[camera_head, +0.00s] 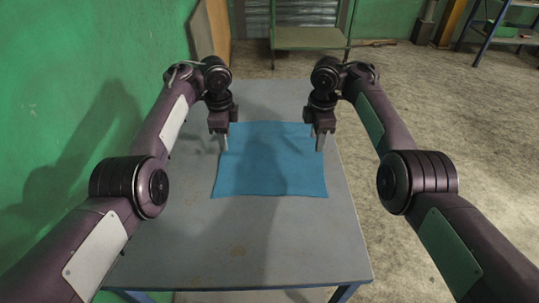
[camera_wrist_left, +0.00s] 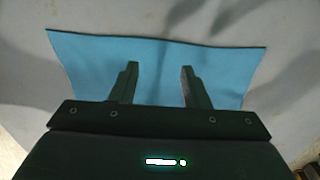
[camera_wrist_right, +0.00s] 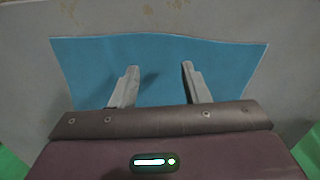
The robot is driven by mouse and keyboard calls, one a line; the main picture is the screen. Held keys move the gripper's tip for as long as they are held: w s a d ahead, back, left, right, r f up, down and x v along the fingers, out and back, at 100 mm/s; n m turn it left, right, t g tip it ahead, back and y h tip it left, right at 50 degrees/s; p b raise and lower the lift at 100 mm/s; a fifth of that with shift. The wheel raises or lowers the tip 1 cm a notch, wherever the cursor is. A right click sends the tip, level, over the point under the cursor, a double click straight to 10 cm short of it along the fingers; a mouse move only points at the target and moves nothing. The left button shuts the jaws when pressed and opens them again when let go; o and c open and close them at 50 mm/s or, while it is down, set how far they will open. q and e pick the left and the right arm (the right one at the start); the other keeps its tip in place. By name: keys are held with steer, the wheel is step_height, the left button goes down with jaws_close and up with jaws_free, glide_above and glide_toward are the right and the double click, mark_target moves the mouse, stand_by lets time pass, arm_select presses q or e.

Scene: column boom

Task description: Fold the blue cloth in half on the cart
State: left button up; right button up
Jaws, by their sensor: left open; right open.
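The blue cloth (camera_head: 270,165) lies flat and spread out on the grey cart top (camera_head: 240,240). My left gripper (camera_head: 224,143) is above the cloth's far left part, with its fingers apart and empty. My right gripper (camera_head: 320,143) is above the far right part, also open and empty. In the left wrist view the cloth (camera_wrist_left: 155,65) spreads beneath and beyond the open fingers (camera_wrist_left: 158,72). In the right wrist view the cloth (camera_wrist_right: 155,60) likewise lies under the open fingers (camera_wrist_right: 157,70). I cannot tell exactly how far the fingertips are above it.
A green wall (camera_head: 70,90) runs close along the left of the cart. Concrete floor (camera_head: 440,120) is open to the right. A green-framed bench (camera_head: 308,38) stands behind the cart, and a shelf (camera_head: 505,30) stands at the far right. The cart top in front of the cloth is bare.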

mark_target(227, 155)
arm_select(q)
steer(key=shift+f, duration=2.1)
arm_select(e)
steer(key=shift+f, duration=2.1)
arm_select(q)
steer(key=shift+a+f, duration=0.1)
arm_select(e)
steer(key=shift+f, duration=0.1)
arm_select(q)
steer(key=shift+c, duration=0.2)
arm_select(e)
steer(key=shift+c, duration=0.2)
arm_select(q)
steer(key=shift+s, duration=0.1)
jaws_close()
arm_select(e)
jaws_close()
steer(key=shift+s, duration=0.1)
